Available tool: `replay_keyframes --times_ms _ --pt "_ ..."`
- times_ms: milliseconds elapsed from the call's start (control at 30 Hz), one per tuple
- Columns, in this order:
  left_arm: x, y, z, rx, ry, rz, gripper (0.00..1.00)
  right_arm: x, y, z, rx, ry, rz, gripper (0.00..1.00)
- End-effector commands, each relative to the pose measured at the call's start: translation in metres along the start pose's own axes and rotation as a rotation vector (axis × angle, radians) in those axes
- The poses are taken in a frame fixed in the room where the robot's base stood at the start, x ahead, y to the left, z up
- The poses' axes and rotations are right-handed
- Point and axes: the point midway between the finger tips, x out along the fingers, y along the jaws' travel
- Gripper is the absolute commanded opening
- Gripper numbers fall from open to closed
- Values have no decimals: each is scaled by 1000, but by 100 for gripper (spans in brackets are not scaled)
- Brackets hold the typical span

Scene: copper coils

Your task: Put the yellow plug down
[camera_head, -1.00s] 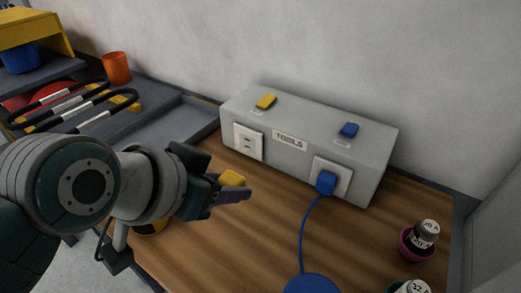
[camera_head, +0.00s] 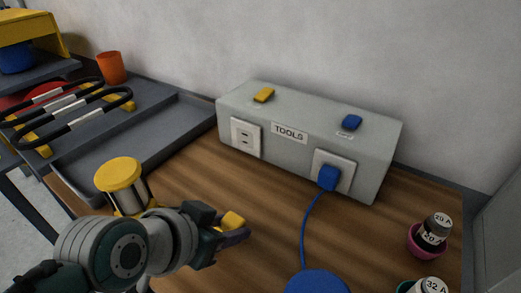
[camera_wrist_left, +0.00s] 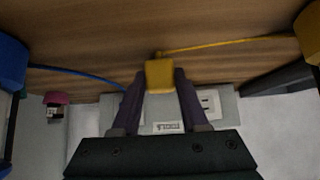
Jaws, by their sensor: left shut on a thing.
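The yellow plug (camera_head: 233,221) is held between the fingers of my left gripper (camera_head: 232,236), above the wooden table in front of the grey socket box. In the left wrist view the plug (camera_wrist_left: 160,76) sits between the two fingertips, with its yellow cord running off to the right. My left gripper is shut on it. I cannot tell how far it is above the wood. My right gripper is not in view.
The grey TOOLS box (camera_head: 281,153) has an empty left socket (camera_head: 245,138) and a blue plug (camera_head: 328,178) in the right one. A yellow-topped spool (camera_head: 119,174) stands left. Labelled cylinders in cups (camera_head: 431,235) stand right. The wooden table (camera_head: 265,200) is clear between.

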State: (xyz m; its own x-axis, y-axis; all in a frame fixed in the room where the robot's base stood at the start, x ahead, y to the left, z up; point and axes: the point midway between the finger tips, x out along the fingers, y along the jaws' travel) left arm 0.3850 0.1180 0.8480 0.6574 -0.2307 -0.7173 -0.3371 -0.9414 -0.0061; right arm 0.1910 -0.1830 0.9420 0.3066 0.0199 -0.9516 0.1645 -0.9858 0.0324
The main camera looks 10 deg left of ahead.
Motion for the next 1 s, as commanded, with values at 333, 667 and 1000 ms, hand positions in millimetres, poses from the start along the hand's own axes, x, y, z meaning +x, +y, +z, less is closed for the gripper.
replay_keyframes --times_ms 333,667,1000 --pt "8 0 8 1 1 0 0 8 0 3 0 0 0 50" --pt "8 0 8 1 0 0 66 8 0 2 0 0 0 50" --pt "6 0 6 0 0 0 74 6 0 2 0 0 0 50"
